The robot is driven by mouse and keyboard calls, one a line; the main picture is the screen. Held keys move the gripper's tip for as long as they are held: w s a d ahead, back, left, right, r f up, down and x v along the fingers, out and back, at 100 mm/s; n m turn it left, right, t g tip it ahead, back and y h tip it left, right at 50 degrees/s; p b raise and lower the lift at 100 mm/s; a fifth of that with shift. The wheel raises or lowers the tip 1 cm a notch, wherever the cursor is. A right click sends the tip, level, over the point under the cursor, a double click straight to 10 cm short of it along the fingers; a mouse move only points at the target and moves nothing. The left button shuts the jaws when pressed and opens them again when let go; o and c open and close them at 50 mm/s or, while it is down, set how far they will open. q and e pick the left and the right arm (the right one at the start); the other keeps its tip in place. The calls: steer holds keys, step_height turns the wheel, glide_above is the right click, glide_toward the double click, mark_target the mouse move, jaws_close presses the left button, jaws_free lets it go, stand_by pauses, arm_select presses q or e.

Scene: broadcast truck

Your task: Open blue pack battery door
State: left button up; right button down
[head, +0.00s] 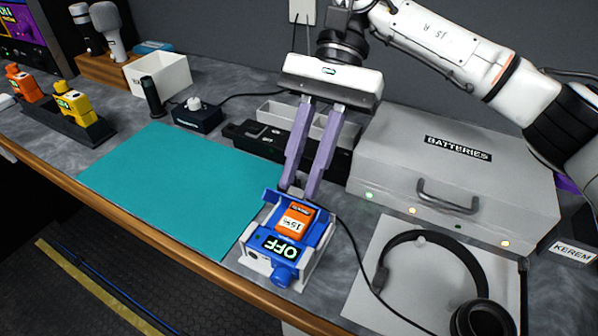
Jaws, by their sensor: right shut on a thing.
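The blue pack (268,232) lies in a pale cradle (255,267) at the counter's front edge. Its display reads OFF, and a blue knob sticks out at the near end. An orange battery (295,218) marked 15% shows in its uncovered bay. A blue flap, seemingly the battery door (272,196), stands up at the far end of the pack. My right gripper (299,190) reaches down from above with its purple fingers at that far end, shut on what looks like the door; the exact contact is small and partly hidden. My left gripper is out of view.
A teal mat (170,190) lies left of the pack, clear on top. A grey BATTERIES case (450,180) stands at right, with headphones (440,280) before it. A pale divided tray (300,122) is behind my fingers. A dark cable runs right of the pack.

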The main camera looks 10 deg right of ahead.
steer(key=shift+w+d+g+y, duration=0.25)
steer(key=shift+w+g+y, duration=0.15)
steer(key=shift+g, duration=0.2)
steer(key=shift+w+d+g+y+p, duration=0.35)
steer(key=shift+w+g+y, duration=0.1)
steer(key=shift+g+y, duration=0.2)
steer(key=shift+w+f, duration=0.1)
steer(key=c, duration=1.6)
jaws_free()
steer(key=shift+o, duration=0.2)
